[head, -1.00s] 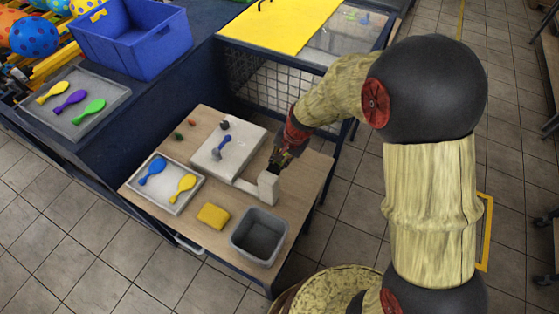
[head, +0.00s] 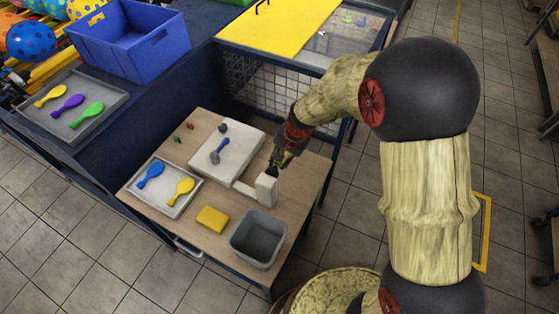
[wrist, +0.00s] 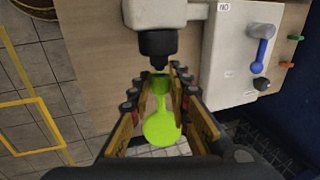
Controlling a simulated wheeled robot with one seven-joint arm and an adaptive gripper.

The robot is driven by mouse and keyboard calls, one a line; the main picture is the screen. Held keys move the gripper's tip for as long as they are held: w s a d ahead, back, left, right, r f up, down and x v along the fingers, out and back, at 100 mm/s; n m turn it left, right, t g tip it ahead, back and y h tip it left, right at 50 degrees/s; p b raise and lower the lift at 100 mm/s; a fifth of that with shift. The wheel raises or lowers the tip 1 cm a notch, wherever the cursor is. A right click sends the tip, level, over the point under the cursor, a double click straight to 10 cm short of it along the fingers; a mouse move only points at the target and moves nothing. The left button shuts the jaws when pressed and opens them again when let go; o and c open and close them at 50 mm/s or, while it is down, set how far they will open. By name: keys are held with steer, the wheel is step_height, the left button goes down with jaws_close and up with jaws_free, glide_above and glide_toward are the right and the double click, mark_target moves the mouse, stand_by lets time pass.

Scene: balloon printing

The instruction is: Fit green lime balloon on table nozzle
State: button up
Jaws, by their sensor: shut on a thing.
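My gripper (wrist: 160,100) is shut on the lime green balloon (wrist: 162,128). The balloon's neck lies between the fingers, and its round body hangs back toward the camera in the wrist view. The black table nozzle (wrist: 158,45) sticks out of a white block (wrist: 165,12) just beyond the fingertips. The balloon's mouth is close to the nozzle's narrow tip; I cannot tell whether they touch. In the head view my gripper (head: 280,162) is beside the upright end of the white block (head: 266,189), and the balloon is mostly hidden.
A white panel (head: 236,165) with a blue lever (head: 220,150) lies on the wooden table. A tray (head: 168,207) with blue and yellow balloons, a yellow sponge (head: 212,218) and a grey bin (head: 258,240) stand nearby. A mesh-sided unit (head: 270,90) is behind.

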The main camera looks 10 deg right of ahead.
steer(key=shift+s+a, duration=0.4)
steer(key=shift+s, duration=0.2)
stand_by(2.0)
steer(key=shift+w+d, duration=0.4)
steer(key=shift+w, duration=0.2)
steer(key=shift+w+d, duration=0.45)
steer(key=shift+w, duration=0.2)
steer(key=shift+w+d, duration=0.4)
steer(key=shift+w, duration=0.2)
steer(key=s+d+r+p, duration=0.2)
steer(key=s+r+p, duration=0.4)
steer(key=s+r, duration=0.4)
steer(key=s, duration=0.3)
steer(key=shift+s+d, duration=0.35)
